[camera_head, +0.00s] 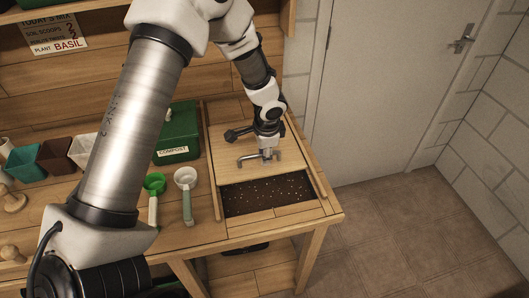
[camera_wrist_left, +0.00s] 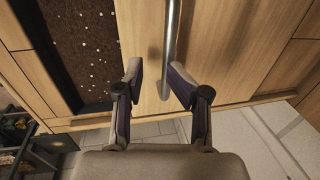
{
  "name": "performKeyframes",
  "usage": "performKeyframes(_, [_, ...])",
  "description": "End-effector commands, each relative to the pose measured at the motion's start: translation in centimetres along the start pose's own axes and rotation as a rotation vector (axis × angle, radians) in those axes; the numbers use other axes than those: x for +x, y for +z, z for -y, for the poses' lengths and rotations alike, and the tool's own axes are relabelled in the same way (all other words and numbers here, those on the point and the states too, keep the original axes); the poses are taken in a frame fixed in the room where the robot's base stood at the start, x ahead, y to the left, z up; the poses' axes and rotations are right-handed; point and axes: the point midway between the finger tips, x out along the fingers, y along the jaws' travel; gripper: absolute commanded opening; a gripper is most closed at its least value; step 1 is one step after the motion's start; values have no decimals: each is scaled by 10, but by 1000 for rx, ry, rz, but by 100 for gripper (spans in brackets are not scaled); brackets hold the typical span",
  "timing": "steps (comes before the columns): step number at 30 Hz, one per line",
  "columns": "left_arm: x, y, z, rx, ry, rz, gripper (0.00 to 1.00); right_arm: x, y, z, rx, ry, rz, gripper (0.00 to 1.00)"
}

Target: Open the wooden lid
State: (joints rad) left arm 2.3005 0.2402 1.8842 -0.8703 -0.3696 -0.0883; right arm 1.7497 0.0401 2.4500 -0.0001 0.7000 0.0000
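The wooden lid (camera_head: 240,154) lies flat on the planter box in the bench top, toward the back. Dark soil with white specks (camera_head: 268,193) is exposed in front of it. A metal bar handle (camera_head: 250,159) stands on the lid; it also shows in the left wrist view (camera_wrist_left: 171,40). My left gripper (camera_head: 266,154) points down at the handle. In the left wrist view its two fingers (camera_wrist_left: 157,76) are apart, with the bar between them, close to the right finger and a visible gap at the left one. My right gripper is not in view.
Several pots (camera_head: 55,156) are farther left. Wooden side rails flank the lid. A closed door (camera_head: 375,80) and free floor (camera_head: 400,225) lie to the right.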

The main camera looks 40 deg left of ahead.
Motion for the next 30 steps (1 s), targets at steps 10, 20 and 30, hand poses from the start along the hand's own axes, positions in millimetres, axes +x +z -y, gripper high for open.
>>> performKeyframes(10, [-18,0,1,0,0,1,37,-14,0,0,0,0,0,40])
performKeyframes(20, [-46,0,1,0,0,0,37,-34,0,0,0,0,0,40])
performKeyframes(30, [-75,0,1,1,0,1,37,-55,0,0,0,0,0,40])
